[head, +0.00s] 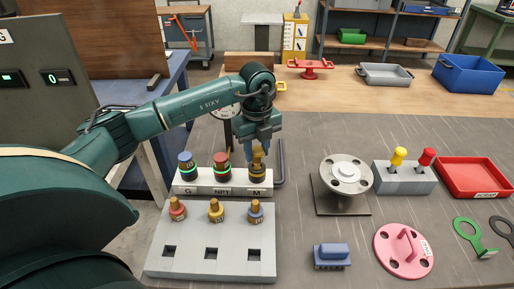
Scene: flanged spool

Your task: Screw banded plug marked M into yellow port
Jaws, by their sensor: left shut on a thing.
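My left gripper (259,155) points down over the right end of a white rack lettered G, NPT and M. It is shut on the plug at the M place (257,174), a dark plug with a yellowish upper part, partly hidden by the fingers. The plug appears still at its place in the rack (203,190). A blue-topped plug (186,160) stands at G and a red one (221,160) at NPT, both with green bands. The grey flanged spool (346,177) stands right of the rack. I cannot make out a yellow port on it. My right gripper is not in view.
A grey block (210,240) with three square holes and three brass-topped pieces lies in front.

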